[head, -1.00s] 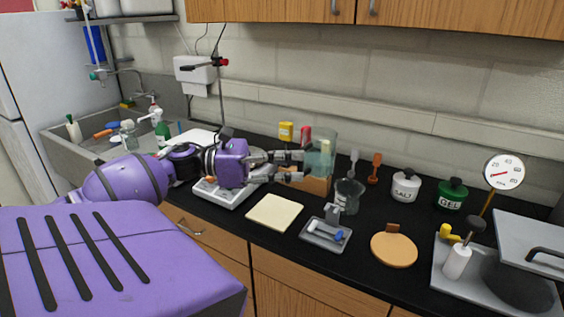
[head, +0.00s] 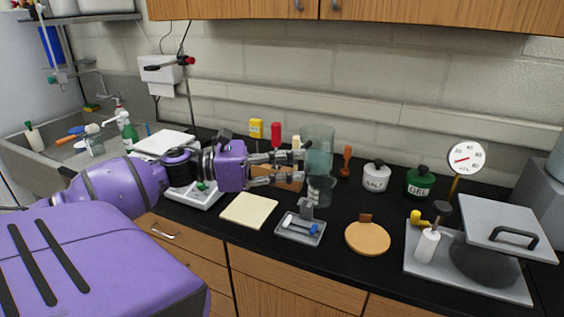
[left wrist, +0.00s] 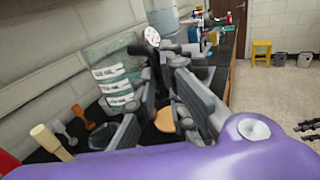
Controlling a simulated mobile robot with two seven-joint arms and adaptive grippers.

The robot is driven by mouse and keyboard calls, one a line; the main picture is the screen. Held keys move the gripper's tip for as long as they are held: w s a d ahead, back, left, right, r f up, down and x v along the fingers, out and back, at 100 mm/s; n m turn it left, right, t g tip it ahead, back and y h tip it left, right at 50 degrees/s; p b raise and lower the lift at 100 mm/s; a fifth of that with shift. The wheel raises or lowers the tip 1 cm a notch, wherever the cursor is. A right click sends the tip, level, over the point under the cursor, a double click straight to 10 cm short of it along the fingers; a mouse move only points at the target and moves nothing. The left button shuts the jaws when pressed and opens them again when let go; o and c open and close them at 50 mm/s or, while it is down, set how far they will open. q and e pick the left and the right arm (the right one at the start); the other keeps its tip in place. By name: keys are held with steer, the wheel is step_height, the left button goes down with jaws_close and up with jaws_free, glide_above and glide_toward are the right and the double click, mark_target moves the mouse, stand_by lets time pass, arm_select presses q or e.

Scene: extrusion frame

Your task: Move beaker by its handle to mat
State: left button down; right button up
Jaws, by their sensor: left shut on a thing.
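The beaker (head: 318,140) is a clear, teal-tinted glass vessel held upright above the black counter. In the left wrist view the beaker (left wrist: 110,72) shows white label bands on its side. My left gripper (head: 298,168) is shut at the beaker's left side in the head view; the handle is hidden between the fingers (left wrist: 168,90). A flat cream square mat (head: 249,211) lies on the counter, below and left of the fingertips. Dark prongs (left wrist: 308,131) at the right edge of the left wrist view seem to be my right gripper; their opening is unclear.
A grey tray (head: 300,240) and a round orange board (head: 368,238) lie right of the mat. A salt jar (head: 376,178), a green jar (head: 420,182) and a pot (head: 482,262) are farther right.

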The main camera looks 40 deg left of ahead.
arm_select(q)
steer(key=shift+w+d+b, duration=1.05)
steer(key=shift+w+d, duration=0.95)
steer(key=shift+d, duration=1.55)
steer(key=shift+w+d+b, duration=1.05)
steer(key=shift+w+d, duration=0.9)
steer(key=shift+d, duration=1.6)
steer(key=shift+f+b, duration=3.8)
steer(key=shift+f, duration=5.4)
steer(key=shift+f+b, duration=0.4)
steer(key=shift+f, duration=0.3)
arm_select(e)
steer(key=s+d+f+g, duration=0.1)
steer(key=s+f, duration=0.4)
steer(key=f, duration=0.8)
steer(key=shift+s+d+g, duration=0.15)
steer(key=shift+d+g, duration=0.15)
steer(key=shift+d, duration=0.1)
